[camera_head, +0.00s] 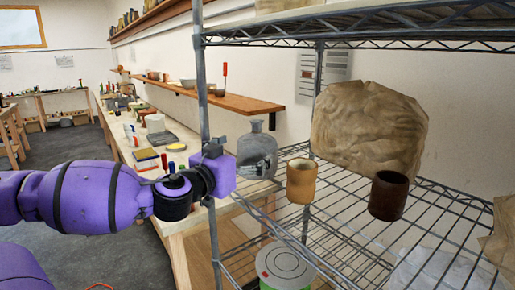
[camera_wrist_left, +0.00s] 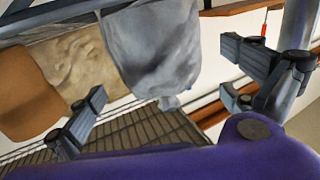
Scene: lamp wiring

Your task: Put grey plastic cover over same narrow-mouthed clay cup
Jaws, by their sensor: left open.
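The tan clay cup (camera_head: 301,181) stands upright on the wire shelf. A dark brown cup (camera_head: 388,195) stands to its right. A grey narrow-necked bottle (camera_head: 257,153) stands on the shelf's left side, just beyond my left gripper (camera_head: 222,150). In the left wrist view the grey bottle (camera_wrist_left: 155,45) shows between the two spread fingers of my left gripper (camera_wrist_left: 165,72), inverted, with no visible grip on it. The tan cup (camera_wrist_left: 24,82) is at the left there. I cannot pick out a grey plastic cover. My right gripper is out of view.
A crumpled brown paper bag (camera_head: 368,130) stands behind the cups. A shelf post (camera_head: 203,100) is close to my left gripper. A workbench (camera_head: 150,145) with tools runs behind on the left.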

